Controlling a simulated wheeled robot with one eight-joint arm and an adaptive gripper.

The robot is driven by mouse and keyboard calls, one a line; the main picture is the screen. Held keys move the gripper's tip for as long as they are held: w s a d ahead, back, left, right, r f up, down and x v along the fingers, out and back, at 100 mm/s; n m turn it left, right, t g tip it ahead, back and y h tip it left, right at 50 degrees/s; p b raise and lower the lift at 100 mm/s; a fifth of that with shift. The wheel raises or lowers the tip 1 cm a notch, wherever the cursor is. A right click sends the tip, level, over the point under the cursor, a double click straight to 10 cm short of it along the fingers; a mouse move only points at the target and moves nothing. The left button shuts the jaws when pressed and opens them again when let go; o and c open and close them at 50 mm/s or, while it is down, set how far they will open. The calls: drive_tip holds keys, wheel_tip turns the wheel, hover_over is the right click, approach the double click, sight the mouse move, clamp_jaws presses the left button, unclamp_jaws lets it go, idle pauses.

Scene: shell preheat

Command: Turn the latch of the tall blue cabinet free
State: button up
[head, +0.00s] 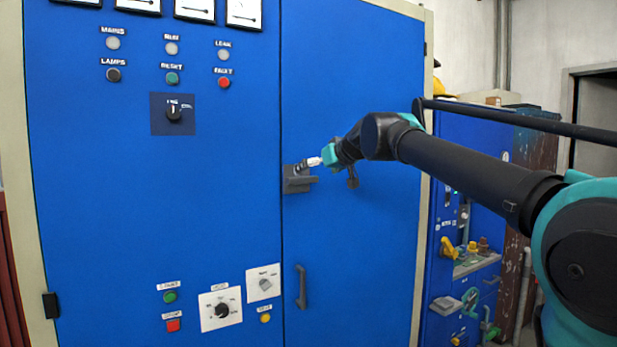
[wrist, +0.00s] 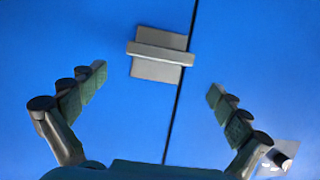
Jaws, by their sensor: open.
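The tall blue cabinet (head: 350,80) fills most of the head view. Its latch (head: 298,180) is a grey plate with a bar handle, at the left edge of the right-hand door. In the wrist view the latch (wrist: 160,56) shows its bar lying nearly level across the plate, beside the dark door seam. My gripper (wrist: 157,88) is open and empty, its fingers spread to either side below the latch in that view. In the head view my gripper (head: 325,165) is close to the latch, partly hidden by my wrist. I cannot see any contact.
A dark door handle (head: 301,287) is lower on the same door. The left panel has several buttons, lamps and knobs, including a selector knob (head: 265,284) near the seam. A smaller blue unit (head: 463,240) with valves and levers stands to the right.

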drive_tip(key=v, duration=0.3)
drive_tip(key=shift+s+d+r, duration=0.1)
drive_tip(key=shift+s+d, duration=0.1)
drive_tip(key=shift+s, duration=0.05)
drive_tip(key=s+d+f+m+g+h, duration=0.1)
drive_tip(key=s+d+f, duration=0.15)
drive_tip(key=f, duration=0.75)
drive_tip(key=s+d+f+g+h, duration=0.15)
drive_tip(key=d+f, duration=0.25)
drive_tip(key=f, duration=0.6)
drive_tip(key=s+d+f+m+g+h, duration=0.1)
drive_tip(key=s+d+f, duration=0.2)
drive_tip(key=f, duration=0.7)
drive_tip(key=s+d+f+m+g+h, duration=0.1)
drive_tip(key=s+d+f+m+h, duration=0.1)
drive_tip(key=s+d+f, duration=0.4)
drive_tip(key=s+d+f+m+g+h, duration=0.2)
drive_tip(key=s+d+f, duration=0.5)
drive_tip(key=s+f, duration=0.8)
wheel_tip(320, 180, down, 4)
drive_tip(key=shift+f+m, duration=0.2)
drive_tip(key=shift+m, duration=0.1)
drive_tip(key=shift+s+g, duration=0.1)
drive_tip(key=shift+g, duration=0.15)
